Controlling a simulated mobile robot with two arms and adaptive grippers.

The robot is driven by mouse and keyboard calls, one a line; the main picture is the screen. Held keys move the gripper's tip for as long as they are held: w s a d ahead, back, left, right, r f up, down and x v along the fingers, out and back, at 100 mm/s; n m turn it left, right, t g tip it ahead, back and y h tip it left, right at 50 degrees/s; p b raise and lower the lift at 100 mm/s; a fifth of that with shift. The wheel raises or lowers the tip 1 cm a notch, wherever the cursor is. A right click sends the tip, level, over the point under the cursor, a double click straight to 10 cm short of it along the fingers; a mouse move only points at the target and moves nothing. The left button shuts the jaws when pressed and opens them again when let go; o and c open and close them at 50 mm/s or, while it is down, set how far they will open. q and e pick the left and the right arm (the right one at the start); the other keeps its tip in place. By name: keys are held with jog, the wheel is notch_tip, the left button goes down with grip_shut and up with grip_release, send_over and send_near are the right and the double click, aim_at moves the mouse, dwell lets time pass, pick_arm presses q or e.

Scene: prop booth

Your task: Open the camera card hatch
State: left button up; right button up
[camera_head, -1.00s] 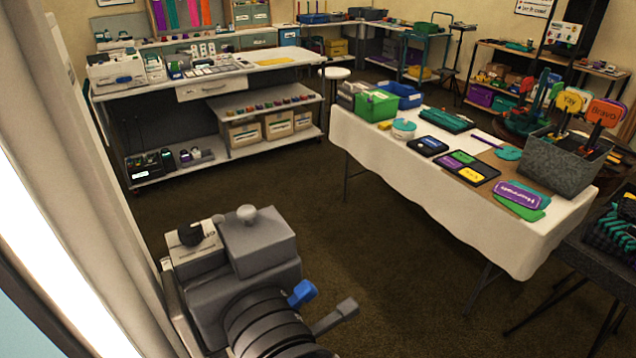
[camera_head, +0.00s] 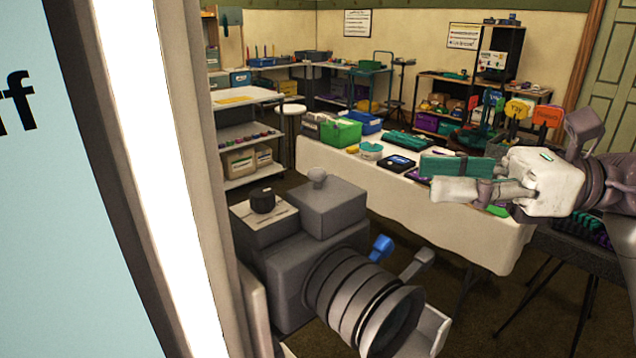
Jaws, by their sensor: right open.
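A large grey camera (camera_head: 300,250) stands in the lower middle of the head view, its ringed lens (camera_head: 365,305) pointing to the lower right. A dark knob (camera_head: 262,200) and a rounded knob on a raised block sit on its top. A blue-tipped lever (camera_head: 382,247) and a grey lever (camera_head: 418,264) stick out beside the lens. I cannot make out the card hatch. My right gripper (camera_head: 428,178) comes in from the right, fingers pointing left. It is open and apart from the camera, above and to its right in the picture. My left gripper is not in view.
A bright white upright panel edge (camera_head: 175,170) and a light blue panel (camera_head: 75,190) fill the left side, close to the camera. Behind, a white-clothed table (camera_head: 340,168) holds bins and signs. Shelves (camera_head: 240,150) stand at the back left.

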aim_at(317, 170)
jog(key=a+p, duration=0.1)
jog(key=a, duration=0.3)
jog(key=w+a+p, duration=0.1)
jog(key=a+p, duration=0.1)
jog(key=a, duration=0.2)
jog(key=w+a+p, duration=0.1)
jog(key=a+p, duration=0.1)
jog(key=a, duration=0.2)
jog(key=shift+a+r, duration=0.1)
jog(key=shift+a, duration=0.7)
jog(key=shift+w, duration=0.1)
grip_shut()
